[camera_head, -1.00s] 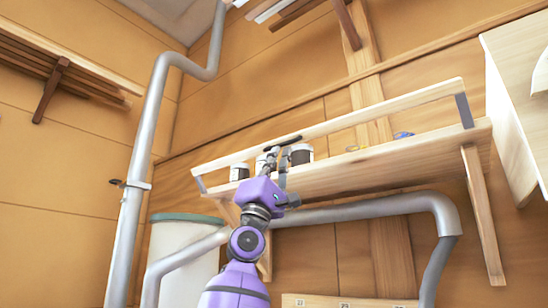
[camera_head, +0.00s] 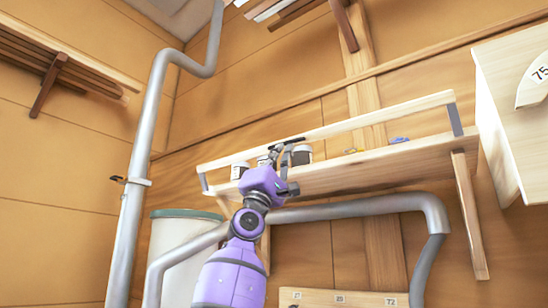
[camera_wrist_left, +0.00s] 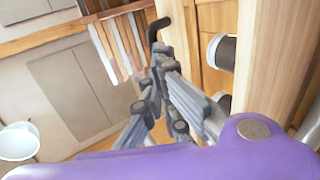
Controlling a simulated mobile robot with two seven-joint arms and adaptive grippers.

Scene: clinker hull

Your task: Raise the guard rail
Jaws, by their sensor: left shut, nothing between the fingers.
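The guard rail (camera_head: 350,124) is a pale wooden bar along the front of a wall shelf (camera_head: 370,172), standing above its board on a grey metal arm at each end. A dark handle (camera_head: 288,141) sits on the rail left of its middle. My left gripper (camera_head: 277,153) is at the rail just under the handle, its fingers shut with nothing between them. In the left wrist view the fingers (camera_wrist_left: 163,62) point toward the black hooked handle (camera_wrist_left: 156,30), beside the rail (camera_wrist_left: 266,60). I cannot tell whether they touch it. My right gripper is not in view.
Dark jars with white lids (camera_head: 302,154) and a blue item (camera_head: 399,140) stand on the shelf behind the rail. A grey pipe (camera_head: 370,207) bends below it. A pale cabinet (camera_head: 503,120) is close on the right, a white cylinder (camera_head: 180,260) at lower left.

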